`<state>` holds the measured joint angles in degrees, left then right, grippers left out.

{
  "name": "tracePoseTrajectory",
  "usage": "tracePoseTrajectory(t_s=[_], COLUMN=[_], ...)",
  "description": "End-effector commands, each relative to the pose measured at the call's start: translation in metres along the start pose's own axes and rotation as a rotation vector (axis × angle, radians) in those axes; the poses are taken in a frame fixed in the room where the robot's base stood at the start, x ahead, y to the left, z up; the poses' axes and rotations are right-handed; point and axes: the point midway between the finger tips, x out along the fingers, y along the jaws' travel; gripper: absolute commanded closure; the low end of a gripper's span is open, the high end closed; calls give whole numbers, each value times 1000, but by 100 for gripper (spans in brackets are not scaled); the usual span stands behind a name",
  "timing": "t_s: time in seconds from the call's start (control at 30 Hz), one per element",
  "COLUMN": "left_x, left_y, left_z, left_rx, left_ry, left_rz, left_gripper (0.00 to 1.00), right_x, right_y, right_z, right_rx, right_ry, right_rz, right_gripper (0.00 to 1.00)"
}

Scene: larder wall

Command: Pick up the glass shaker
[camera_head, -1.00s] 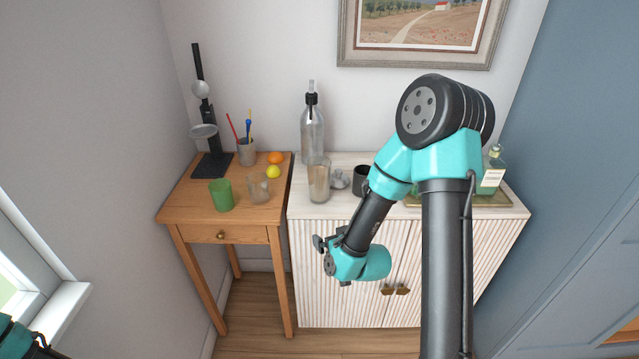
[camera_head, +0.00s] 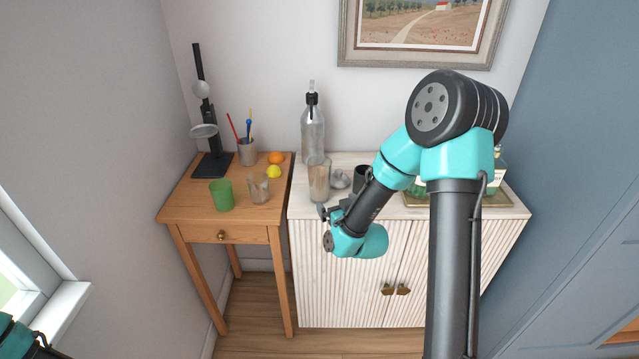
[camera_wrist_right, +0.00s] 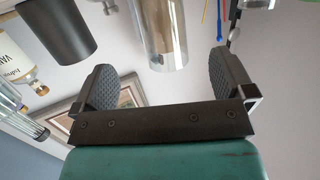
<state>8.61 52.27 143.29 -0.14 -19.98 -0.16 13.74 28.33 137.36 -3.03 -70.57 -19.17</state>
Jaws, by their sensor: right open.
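The glass shaker, which I take to be the tall clear tumbler (camera_head: 319,180), stands upright on the white cabinet (camera_head: 298,203) near its left front edge. It also shows in the right wrist view (camera_wrist_right: 160,25), at the top between and beyond the fingers. My right gripper (camera_head: 325,212) is just in front of the shaker, near the cabinet's front edge. In the right wrist view its two dark padded fingers (camera_wrist_right: 168,82) are open with nothing between them. Only a bit of my left arm shows at the bottom left; its gripper is out of view.
A dark cup (camera_head: 361,178) and a small grey object (camera_head: 340,180) stand right of the shaker, and a pump bottle (camera_head: 312,132) behind it. The wooden table (camera_head: 183,205) holds a green cup (camera_head: 221,195), a small glass (camera_head: 259,188) and fruit.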

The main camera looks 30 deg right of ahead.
Motion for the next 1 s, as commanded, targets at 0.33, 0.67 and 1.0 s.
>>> tracePoseTrajectory(t_s=[0.33,0.67,1.0], left_x=[0,0,0], left_y=[0,0,0], left_z=[0,0,0], left_rx=[0,0,0], left_ry=[0,0,0], left_rz=[0,0,0], left_gripper=[0,0,0], right_x=[58,71,85], right_y=[0,0,0], right_z=[1,0,2], right_rx=[0,0,0], right_ry=[-1,-1,0], right_rz=[0,0,0], right_gripper=[0,0,0])
